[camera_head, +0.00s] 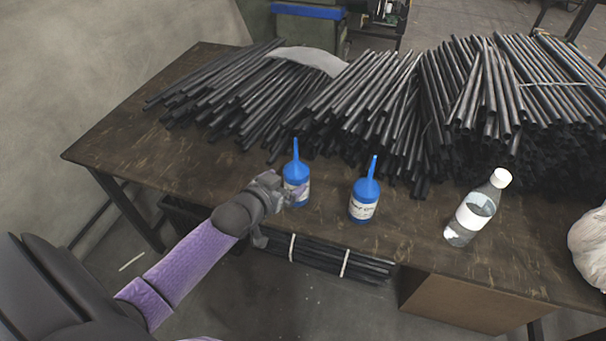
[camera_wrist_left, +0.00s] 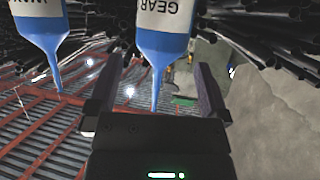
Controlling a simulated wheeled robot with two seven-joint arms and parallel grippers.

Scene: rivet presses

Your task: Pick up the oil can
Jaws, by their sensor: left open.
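Two blue cans with long thin spouts stand upright near the front edge of the wooden table. The left can (camera_head: 296,172) shows "GEAR" on its white label, upside down, in the left wrist view (camera_wrist_left: 166,42). The right can (camera_head: 364,200) appears at the left of the wrist view (camera_wrist_left: 40,42), its label only partly readable. My left gripper (camera_head: 294,192) is open at the left can, with a finger on either side of it in the wrist view. I cannot tell whether the fingers touch it. My right gripper is not in view.
Piles of black rods (camera_head: 390,95) cover the back of the table (camera_head: 130,150). The table's left end is bare.

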